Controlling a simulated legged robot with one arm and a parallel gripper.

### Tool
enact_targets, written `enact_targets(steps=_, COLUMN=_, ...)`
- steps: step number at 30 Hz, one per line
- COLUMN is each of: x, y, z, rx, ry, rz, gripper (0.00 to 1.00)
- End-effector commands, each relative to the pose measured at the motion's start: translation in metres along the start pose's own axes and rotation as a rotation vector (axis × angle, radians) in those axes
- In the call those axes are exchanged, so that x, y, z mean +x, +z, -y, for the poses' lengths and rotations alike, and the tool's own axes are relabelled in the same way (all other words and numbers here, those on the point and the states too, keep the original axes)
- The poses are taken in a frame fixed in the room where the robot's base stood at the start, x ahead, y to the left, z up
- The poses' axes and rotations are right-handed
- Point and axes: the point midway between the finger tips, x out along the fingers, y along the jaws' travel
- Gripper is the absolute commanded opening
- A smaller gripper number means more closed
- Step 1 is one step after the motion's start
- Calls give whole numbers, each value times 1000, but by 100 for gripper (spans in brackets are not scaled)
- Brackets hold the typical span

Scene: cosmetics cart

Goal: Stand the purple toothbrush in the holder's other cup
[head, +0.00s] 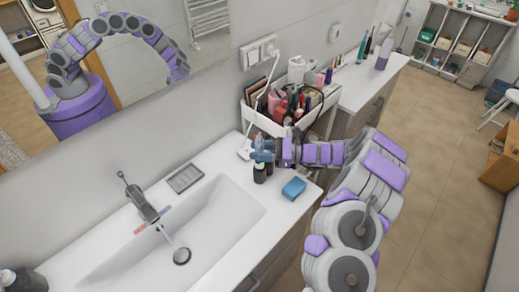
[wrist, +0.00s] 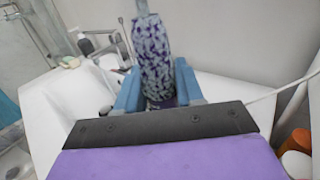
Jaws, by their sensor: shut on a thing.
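My gripper (head: 264,156) is over the counter right of the basin, by two dark round containers (head: 260,173). In the wrist view its blue fingers (wrist: 157,88) are shut on a thick, purple-and-pale patterned handle, which I take to be the purple toothbrush (wrist: 157,58). It points away from my gripper and narrows to a grey neck at the top edge of that view. In the head view the toothbrush cannot be made out. I cannot tell whether the dark containers are the holder's cups, and the holder is not clearly seen.
A blue sponge (head: 294,188) lies on the counter near its right edge. A white cart (head: 329,107) full of cosmetics stands behind my gripper. The basin (head: 215,215) with its faucet (head: 141,203) is at left. A grey soap tray (head: 185,178) lies by the wall.

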Motion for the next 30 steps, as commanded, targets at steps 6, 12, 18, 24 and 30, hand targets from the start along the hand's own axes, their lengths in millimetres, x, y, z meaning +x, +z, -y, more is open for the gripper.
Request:
enact_targets(steps=6, x=0, y=-5, z=0, rx=0, ry=0, rz=0, gripper=3)
enact_targets(steps=12, x=0, y=-10, z=0, rx=0, ry=0, rz=0, gripper=3)
enact_targets(steps=18, x=0, y=-14, z=0, rx=0, ry=0, rz=0, gripper=3)
enact_targets(steps=24, x=0, y=-19, z=0, rx=0, ry=0, rz=0, gripper=3)
enact_targets(steps=30, x=0, y=-23, z=0, rx=0, ry=0, rz=0, gripper=3)
